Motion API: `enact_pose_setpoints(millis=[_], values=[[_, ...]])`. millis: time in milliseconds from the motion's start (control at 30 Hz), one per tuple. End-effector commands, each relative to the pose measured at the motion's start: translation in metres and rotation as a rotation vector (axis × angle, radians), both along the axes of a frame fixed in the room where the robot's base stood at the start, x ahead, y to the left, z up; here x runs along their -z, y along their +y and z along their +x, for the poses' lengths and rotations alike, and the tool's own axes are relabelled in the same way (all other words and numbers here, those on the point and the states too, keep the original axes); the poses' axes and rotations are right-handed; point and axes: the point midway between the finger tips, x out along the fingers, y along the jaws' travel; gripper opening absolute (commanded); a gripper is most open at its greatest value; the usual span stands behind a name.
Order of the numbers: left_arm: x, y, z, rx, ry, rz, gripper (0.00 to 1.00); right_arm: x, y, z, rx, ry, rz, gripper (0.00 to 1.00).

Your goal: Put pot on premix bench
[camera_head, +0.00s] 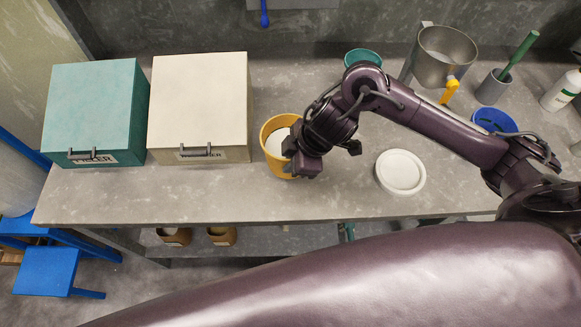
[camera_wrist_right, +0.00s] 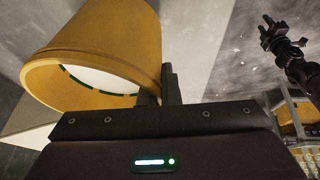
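A yellow pot (camera_head: 269,152) with a white inside is on or just over the front of the grey bench, right of the cream box. In the right wrist view the yellow pot (camera_wrist_right: 105,50) fills the upper left, with a dark green dashed line inside its rim. My right gripper (camera_head: 303,160) is at the pot's right rim. In its wrist view the fingers (camera_wrist_right: 160,92) are close together at the rim and look shut on the wall. Contact under the pot is hidden. A dark gripper, likely my left (camera_wrist_right: 277,38), shows at the upper right there; its finger state is unclear.
A teal box (camera_head: 95,105) and a cream box (camera_head: 199,95) stand on the bench (camera_head: 225,203)'s left. A white round lid (camera_head: 400,172), green cup (camera_head: 362,56), steel vessel (camera_head: 440,58), grey holder (camera_head: 492,88) and blue cup (camera_head: 494,120) are to the right.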

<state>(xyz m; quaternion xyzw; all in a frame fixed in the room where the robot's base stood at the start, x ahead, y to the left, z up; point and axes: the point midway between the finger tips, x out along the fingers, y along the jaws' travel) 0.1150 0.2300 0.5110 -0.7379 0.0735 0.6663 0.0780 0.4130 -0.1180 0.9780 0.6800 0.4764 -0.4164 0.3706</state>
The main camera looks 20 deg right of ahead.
Motion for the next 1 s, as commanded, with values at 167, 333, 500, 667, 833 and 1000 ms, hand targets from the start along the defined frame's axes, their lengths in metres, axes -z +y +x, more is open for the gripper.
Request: enact_pose_setpoints(millis=[167,333,500,667,833,1000], values=[[0.003,0.001,-0.005,0.000,0.007,0.001,0.36,0.022,0.000,0.001,0.001,-0.001,0.002,0.00],[0.003,0.001,-0.006,0.000,0.010,0.001,0.36,0.025,0.000,0.001,0.001,-0.004,0.002,0.00],[0.003,0.001,-0.007,0.000,0.011,0.001,0.36,0.025,0.000,0.001,0.000,-0.004,0.002,0.00],[0.004,0.001,-0.007,0.001,0.011,0.001,0.36,0.029,0.000,0.000,0.000,0.000,0.000,0.11],[0.004,0.001,-0.007,0.001,0.011,0.001,0.36,0.029,0.000,0.000,0.000,0.001,-0.001,0.25],[0.004,0.000,-0.008,0.001,0.011,0.001,0.36,0.028,0.000,0.000,0.000,0.000,-0.001,0.25]])
